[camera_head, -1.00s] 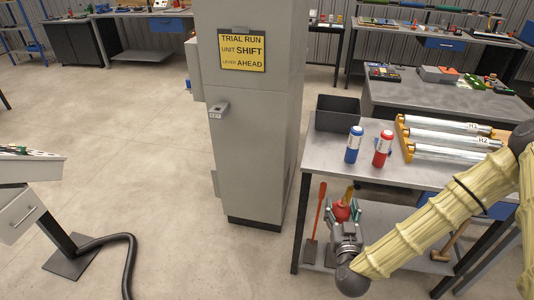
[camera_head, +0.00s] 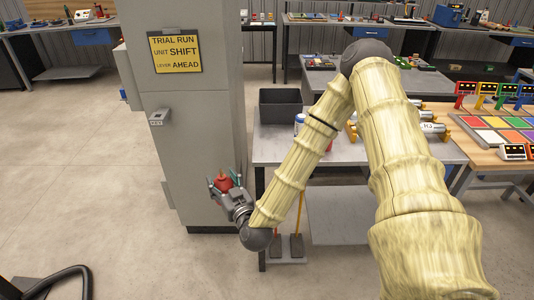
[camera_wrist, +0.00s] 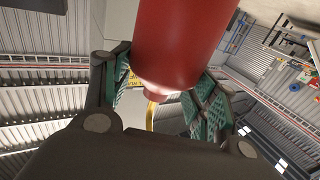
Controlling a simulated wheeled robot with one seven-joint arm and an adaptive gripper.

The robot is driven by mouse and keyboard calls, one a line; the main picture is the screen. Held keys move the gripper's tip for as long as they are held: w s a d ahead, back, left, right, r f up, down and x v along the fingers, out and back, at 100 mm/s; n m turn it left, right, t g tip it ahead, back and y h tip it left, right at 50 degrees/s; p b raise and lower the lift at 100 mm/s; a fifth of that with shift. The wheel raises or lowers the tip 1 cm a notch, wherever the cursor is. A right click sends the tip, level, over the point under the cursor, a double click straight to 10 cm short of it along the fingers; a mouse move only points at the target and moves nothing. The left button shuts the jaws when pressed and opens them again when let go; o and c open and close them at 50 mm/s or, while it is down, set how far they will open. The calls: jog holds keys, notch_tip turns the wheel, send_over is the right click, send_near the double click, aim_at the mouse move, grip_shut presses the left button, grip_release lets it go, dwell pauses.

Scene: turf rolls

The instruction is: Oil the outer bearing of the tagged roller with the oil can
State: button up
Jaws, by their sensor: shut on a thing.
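My gripper (camera_head: 224,180) is shut on a red oil can (camera_head: 222,184), held in the air in front of the grey cabinet, left of the table. In the wrist view the can's red body (camera_wrist: 180,45) sits between the two green-padded fingers, with a thin yellow part beyond it. The rollers (camera_head: 432,126) lie on the table behind my upper arm. Only their right ends show, one with an H3 label. Their left ends and most bearings are hidden, and I cannot tell which roller is tagged.
The grey cabinet (camera_head: 190,140) stands close behind my gripper. The table (camera_head: 270,150) holds a dark bin (camera_head: 281,104) and a blue bottle (camera_head: 299,121), partly hidden by my arm. Tools with orange handles stand below it. A table with coloured tiles (camera_head: 490,125) is at right.

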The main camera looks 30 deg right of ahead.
jog(key=s+d+r+m+h+b, duration=0.1)
jog(key=d+b, duration=0.5)
jog(key=d, duration=0.8)
jog(key=d+r+m+g+h+b, duration=0.1)
jog(key=d+r+b, duration=0.4)
jog(key=d, duration=0.9)
jog(key=shift+s+r+m+h+b, duration=0.35)
jog(key=shift+m+h+b, duration=0.4)
jog(key=shift+h, duration=0.65)
jog(key=w+f, duration=0.1)
jog(key=w, duration=0.4)
jog(key=w+f, duration=0.2)
jog(key=w, duration=0.3)
jog(key=w+a+f+p, duration=0.1)
jog(key=w, duration=0.5)
jog(key=shift+f, duration=0.35)
